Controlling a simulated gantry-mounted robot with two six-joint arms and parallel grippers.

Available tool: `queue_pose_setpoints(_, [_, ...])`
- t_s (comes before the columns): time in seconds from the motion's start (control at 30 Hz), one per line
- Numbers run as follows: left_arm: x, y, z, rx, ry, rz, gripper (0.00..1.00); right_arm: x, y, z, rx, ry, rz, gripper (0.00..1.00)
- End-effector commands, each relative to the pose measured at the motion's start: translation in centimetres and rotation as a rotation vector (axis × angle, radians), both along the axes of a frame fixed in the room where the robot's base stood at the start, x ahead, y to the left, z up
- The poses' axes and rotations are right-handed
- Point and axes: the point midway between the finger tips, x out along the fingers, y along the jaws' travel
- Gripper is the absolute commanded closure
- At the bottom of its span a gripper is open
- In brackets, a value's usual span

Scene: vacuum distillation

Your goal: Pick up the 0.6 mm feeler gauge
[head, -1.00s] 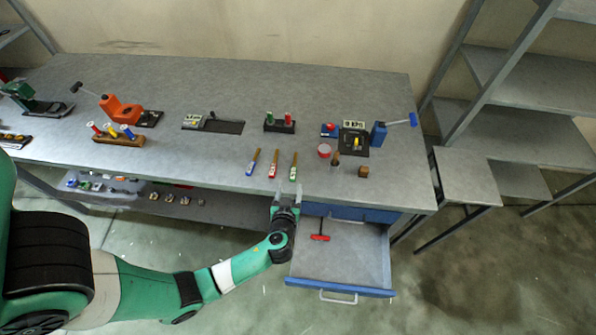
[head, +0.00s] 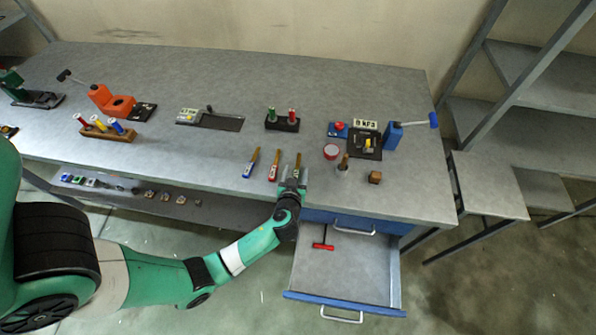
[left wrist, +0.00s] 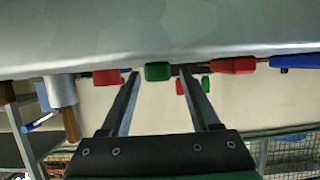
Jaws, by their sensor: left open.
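Three slim feeler gauges with coloured handles and brass-coloured ends lie in a row near the table's front edge: blue (head: 247,170), red (head: 273,171) and green (head: 298,162). I cannot read which one is 0.6 mm. My left gripper (head: 293,182) is open at the table edge by the green gauge and partly hides it in the head view. In the left wrist view the green handle (left wrist: 158,71) shows between the tips of my left gripper (left wrist: 160,76), not clasped. The red handle (left wrist: 235,65) and blue handle (left wrist: 295,62) are to its right. My right gripper is not in view.
An open drawer (head: 345,275) with a red T-shaped tool (head: 323,246) sticks out below the table edge. A two-tube rack (head: 283,124) stands behind.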

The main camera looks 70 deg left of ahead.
Motion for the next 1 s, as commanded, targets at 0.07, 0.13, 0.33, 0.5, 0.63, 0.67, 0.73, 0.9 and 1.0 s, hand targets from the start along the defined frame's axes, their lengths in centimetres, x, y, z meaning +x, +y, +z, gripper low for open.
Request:
queue_pose_setpoints(0.07, [0.0,0.0,0.0,0.0,0.0,0.0,0.38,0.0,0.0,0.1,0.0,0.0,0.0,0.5])
queue_pose_setpoints(0.13, [0.0,0.0,0.0,0.0,0.0,0.0,0.39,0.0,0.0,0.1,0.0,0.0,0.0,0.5])
queue_pose_setpoints(0.33, [0.0,0.0,0.0,0.0,0.0,-0.001,0.75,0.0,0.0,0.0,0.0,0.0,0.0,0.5])
queue_pose_setpoints(0.5, [0.0,0.0,0.0,0.0,0.0,-0.001,1.0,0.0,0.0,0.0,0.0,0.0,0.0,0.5])
queue_pose_setpoints(0.63, [0.0,0.0,0.0,0.0,0.0,-0.001,1.0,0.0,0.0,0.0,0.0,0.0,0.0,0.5])
queue_pose_setpoints(0.67, [0.0,0.0,0.0,0.0,0.0,-0.001,1.0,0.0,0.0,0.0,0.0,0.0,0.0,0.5])
queue_pose_setpoints(0.73, [0.0,0.0,0.0,0.0,0.0,-0.001,1.0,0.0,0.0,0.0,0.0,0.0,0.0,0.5])
queue_pose_setpoints(0.9, [0.0,-0.1,0.3,0.0,0.0,-0.001,1.0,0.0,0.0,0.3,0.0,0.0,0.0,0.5])
queue_pose_setpoints(1.0, [0.1,-0.2,1.1,0.0,-0.001,-0.004,1.0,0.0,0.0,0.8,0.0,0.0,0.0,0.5])
